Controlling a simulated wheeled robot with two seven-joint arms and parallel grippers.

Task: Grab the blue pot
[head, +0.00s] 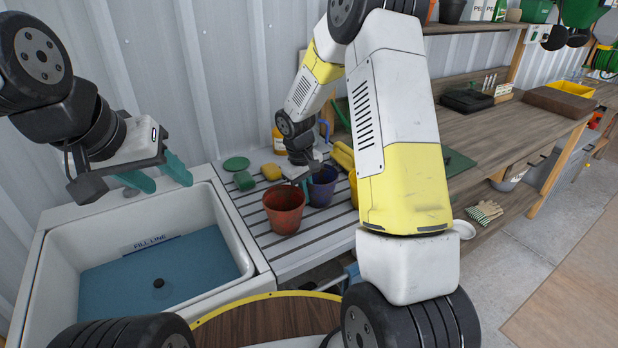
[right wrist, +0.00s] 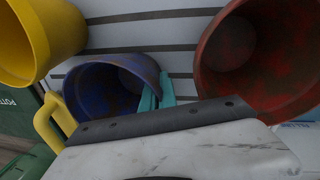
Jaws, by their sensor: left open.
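The blue pot (head: 323,189) stands on the slatted drainboard between a red-brown pot (head: 284,213) and a yellow pot (head: 353,190). In the right wrist view the blue pot (right wrist: 98,88) is in the middle, its mouth facing the camera. My right gripper (right wrist: 158,93) has its teal fingers close together at the pot's right rim, one inside and one outside, with the wall between them. In the head view, my right gripper (head: 306,184) is partly hidden by its wrist. My left gripper (head: 164,179) is open and empty above the sink's back rim.
The white sink (head: 262,262) with blue water lies left of the drainboard (head: 275,252). The red-brown pot (right wrist: 245,65) and the yellow pot (right wrist: 42,40) flank the blue pot closely. A wooden workbench (head: 490,128) extends right.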

